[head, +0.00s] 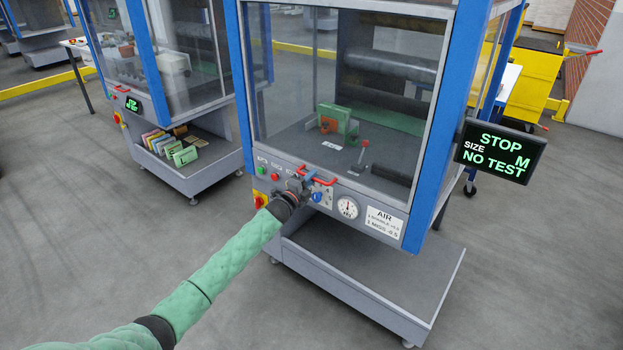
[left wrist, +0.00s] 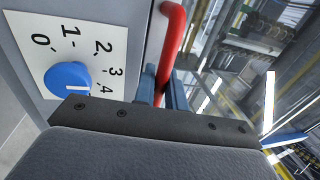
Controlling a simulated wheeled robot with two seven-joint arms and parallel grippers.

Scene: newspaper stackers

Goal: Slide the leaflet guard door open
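The guard door (head: 345,90) is a large clear pane in a grey frame on the front of the blue-posted machine, and it looks closed. Its red handle (head: 318,176) is at the lower edge, above the control panel. My left gripper (head: 305,183) is at this handle. In the left wrist view the red handle (left wrist: 172,45) runs between the two close-set bluish fingers (left wrist: 162,90), which appear shut on it; the exact contact is partly hidden by the gripper body. My right gripper is not in view.
A blue dial (left wrist: 68,78) with a number scale sits close beside the gripper. The panel also carries a gauge (head: 347,207) and an AIR label (head: 384,222). A black screen (head: 500,151) reads STOP, SIZE M, NO TEST. A second machine (head: 165,80) stands at left.

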